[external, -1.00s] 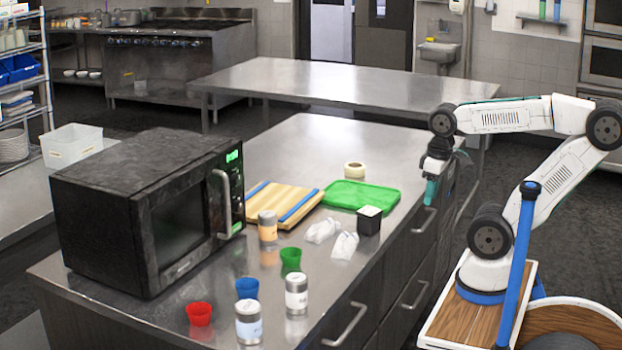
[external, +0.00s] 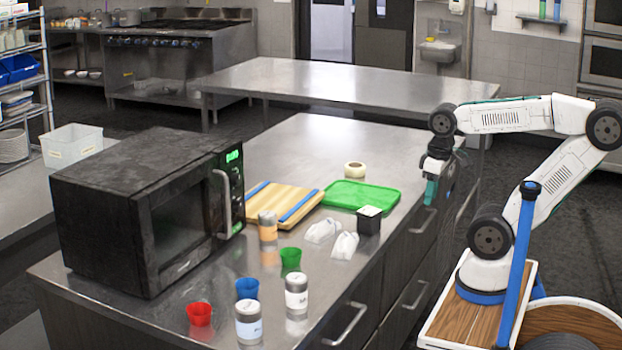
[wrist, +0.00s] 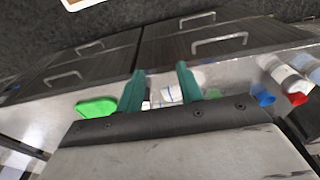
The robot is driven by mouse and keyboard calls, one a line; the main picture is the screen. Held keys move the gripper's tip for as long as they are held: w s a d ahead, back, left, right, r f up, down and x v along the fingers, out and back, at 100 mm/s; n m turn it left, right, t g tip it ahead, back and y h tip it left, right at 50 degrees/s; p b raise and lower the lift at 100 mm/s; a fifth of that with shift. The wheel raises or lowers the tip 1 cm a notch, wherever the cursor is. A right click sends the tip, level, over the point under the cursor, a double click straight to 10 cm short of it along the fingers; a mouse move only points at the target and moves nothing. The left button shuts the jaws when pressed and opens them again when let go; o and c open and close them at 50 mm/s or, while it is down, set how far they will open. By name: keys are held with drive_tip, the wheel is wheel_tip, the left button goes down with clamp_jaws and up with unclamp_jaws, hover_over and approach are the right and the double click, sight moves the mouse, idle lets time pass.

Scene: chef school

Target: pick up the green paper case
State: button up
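The green paper case (external: 290,259) stands upright on the steel counter, behind the blue and red paper cases and in front of the wooden board.
Blue (external: 247,289) and red (external: 199,314) paper cases and several labelled tins (external: 296,290) stand nearby. White crumpled bags (external: 344,246), a dark box (external: 369,220) and a green tray (external: 360,196) lie between gripper and case. A black microwave (external: 150,205) stands left.

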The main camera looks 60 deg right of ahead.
drive_tip(key=shift+c, duration=0.8)
